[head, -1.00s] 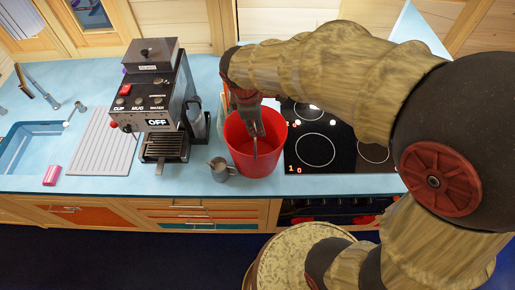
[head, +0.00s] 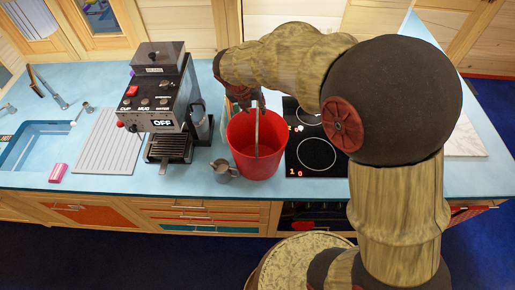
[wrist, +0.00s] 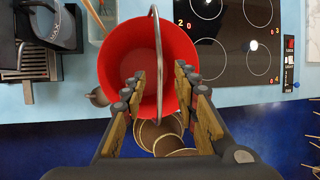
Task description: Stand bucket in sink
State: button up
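The red bucket (head: 257,165) stands upright on the blue counter, between the coffee machine and the hob. Its grey handle (head: 257,130) is raised. The blue sink (head: 14,160) is at the far left of the head view, cut by the frame edge. My gripper (head: 248,101) is above the bucket, by the top of the handle. In the wrist view my gripper (wrist: 160,92) has its fingers apart, with the handle (wrist: 158,58) passing between them and space on both sides. The bucket (wrist: 115,62) lies below the fingers.
A small metal jug (head: 222,172) stands close to the bucket's left. The coffee machine (head: 160,105), a ribbed drainboard (head: 105,140) and a pink sponge (head: 58,172) lie between bucket and sink. The black hob (head: 318,155) is on the right. A round stool (head: 290,265) stands in front.

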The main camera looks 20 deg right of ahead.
aim_at(257, 112)
jog(key=x, duration=0.6)
jog(key=shift+w+p, duration=0.15)
jog(key=shift+p, duration=0.15)
jog(key=shift+c, duration=0.2)
jog(key=shift+c, duration=1.2)
grip_shut()
